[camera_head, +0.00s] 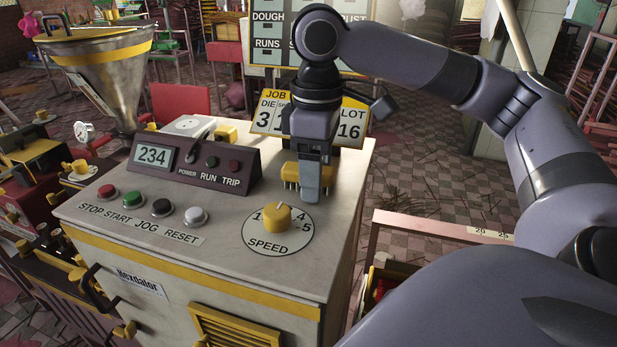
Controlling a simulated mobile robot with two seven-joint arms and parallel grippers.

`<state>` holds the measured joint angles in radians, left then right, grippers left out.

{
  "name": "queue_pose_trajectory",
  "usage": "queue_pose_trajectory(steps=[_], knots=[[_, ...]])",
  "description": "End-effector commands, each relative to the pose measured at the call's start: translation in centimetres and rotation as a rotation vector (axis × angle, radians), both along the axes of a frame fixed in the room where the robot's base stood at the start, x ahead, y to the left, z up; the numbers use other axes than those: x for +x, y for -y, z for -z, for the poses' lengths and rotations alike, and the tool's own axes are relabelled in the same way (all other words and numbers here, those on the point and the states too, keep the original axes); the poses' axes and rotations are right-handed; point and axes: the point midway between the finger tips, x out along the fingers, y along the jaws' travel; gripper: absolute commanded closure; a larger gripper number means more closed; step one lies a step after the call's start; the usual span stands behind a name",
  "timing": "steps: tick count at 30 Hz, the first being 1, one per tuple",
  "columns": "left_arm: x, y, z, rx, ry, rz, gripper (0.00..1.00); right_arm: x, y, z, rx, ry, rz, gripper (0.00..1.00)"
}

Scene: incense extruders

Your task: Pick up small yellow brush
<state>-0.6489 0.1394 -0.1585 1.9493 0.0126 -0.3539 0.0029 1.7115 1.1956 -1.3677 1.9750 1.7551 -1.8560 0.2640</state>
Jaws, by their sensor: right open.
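The small yellow brush (290,174) sits on the pale top of the machine cabinet (325,225), behind the speed knob. My right gripper (310,183) points down at the brush, with its fingers around or just in front of it. The fingers cover part of the brush, and I cannot tell whether they touch it. The right gripper is open. My left gripper is not in view.
A yellow speed knob (269,217) stands just in front of the brush. A dark display box (195,160) and several push buttons are to the left. A flip-number job sign (268,114) stands behind. A steel hopper (115,80) rises at the back left.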

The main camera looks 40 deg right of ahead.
Motion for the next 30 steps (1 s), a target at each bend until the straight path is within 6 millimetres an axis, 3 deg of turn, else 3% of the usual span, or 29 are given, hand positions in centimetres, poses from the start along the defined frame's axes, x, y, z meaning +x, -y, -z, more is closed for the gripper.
queue_pose_trajectory(steps=[5,10,23,30], knots=[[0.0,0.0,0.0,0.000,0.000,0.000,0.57,0.0,0.0,0.0,0.000,0.000,0.000,0.36],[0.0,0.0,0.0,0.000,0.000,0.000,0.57,0.0,0.0,0.0,0.000,0.000,-0.001,0.92],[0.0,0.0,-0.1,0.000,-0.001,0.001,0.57,0.1,0.0,-0.7,0.002,0.003,-0.001,0.92],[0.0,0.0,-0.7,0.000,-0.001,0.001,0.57,0.1,-0.1,-4.2,0.002,0.006,-0.001,0.92]])
